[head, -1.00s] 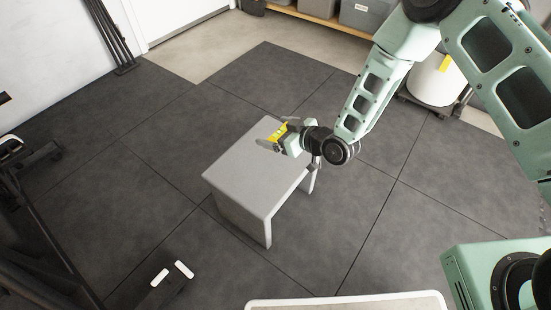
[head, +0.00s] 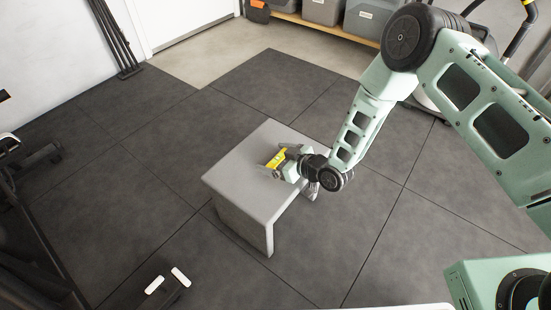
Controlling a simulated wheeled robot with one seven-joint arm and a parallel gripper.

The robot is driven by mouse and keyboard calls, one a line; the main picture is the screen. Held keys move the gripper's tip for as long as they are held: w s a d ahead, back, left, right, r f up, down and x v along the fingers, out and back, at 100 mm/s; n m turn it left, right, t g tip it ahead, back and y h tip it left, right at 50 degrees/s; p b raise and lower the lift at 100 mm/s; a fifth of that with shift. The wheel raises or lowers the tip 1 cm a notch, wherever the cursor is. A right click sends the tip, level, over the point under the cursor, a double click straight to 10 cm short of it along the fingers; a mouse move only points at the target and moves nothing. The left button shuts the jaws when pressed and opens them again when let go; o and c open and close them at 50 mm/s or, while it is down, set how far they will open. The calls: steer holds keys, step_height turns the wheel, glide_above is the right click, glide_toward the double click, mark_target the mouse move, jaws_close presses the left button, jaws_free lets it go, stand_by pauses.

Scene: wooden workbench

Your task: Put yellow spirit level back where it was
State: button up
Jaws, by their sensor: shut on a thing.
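The yellow spirit level (head: 277,158) is a small yellow piece with a pale-green patch, held between the fingers of my gripper (head: 274,165). My gripper is shut on it, over the far right part of the grey bench's top (head: 240,185). Part of the level is hidden by the fingers. I cannot tell whether the level touches the top or hangs just above it.
The grey bench stands alone on dark floor tiles (head: 150,165) with free room around it. Grey bins (head: 325,10) stand on a low wooden shelf at the back. Black equipment with white-tipped bars (head: 167,281) stands at the lower left.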

steer(key=shift+f, duration=0.15)
steer(key=o, duration=0.8)
